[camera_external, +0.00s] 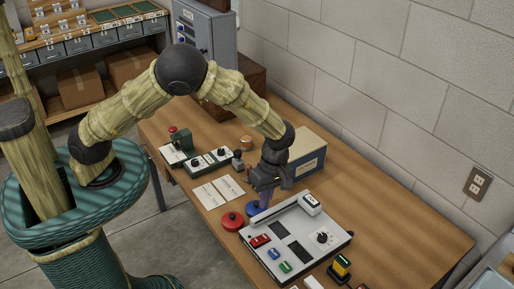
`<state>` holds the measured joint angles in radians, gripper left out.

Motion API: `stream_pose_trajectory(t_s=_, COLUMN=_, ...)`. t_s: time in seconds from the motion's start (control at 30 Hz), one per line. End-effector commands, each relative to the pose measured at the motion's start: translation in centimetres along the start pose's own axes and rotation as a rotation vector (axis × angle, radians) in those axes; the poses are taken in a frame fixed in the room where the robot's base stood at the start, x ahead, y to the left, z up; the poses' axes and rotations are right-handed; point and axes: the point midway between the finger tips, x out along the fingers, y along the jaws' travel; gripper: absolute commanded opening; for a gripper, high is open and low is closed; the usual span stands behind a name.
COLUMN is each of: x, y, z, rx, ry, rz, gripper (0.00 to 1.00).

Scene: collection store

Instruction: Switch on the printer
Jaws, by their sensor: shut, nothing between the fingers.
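No device is clearly readable as the printer. A light grey control panel (333,252) lies on the wooden table (400,228). It carries a red switch (261,241), a blue switch (273,253), a green switch (285,267), a black knob (322,238) and a long pale bar along its back edge. A red round button (232,221) and a blue round button (254,208) stand left of the panel. My gripper (264,203) points down, shut and empty, close beside the blue button and the panel's back left corner. Whether it touches either cannot be told.
A tan box (304,155) stands behind my gripper. Small switch boxes (208,161) and paper cards (218,191) lie to the left. A yellow and black device (340,267) stands at the front right. The table's right part is clear, beside a block wall.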

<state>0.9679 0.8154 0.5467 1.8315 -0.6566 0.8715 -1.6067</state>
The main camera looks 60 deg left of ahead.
Motion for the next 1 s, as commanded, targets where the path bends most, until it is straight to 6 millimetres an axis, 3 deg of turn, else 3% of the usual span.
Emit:
stream_pose_trajectory(t_s=0.27, x=2.2, y=-0.1, z=-0.1, rx=-0.001, ry=0.003, rz=-0.004, gripper=0.0)
stream_pose_trajectory(t_s=0.7, x=9.9, y=-0.1, z=-0.1, rx=0.0, ry=0.003, rz=-0.004, gripper=0.0)
stream_pose_trajectory(t_s=1.0, x=13.5, y=-0.1, z=-0.1, rx=0.001, ry=0.001, rz=-0.002, gripper=0.0)
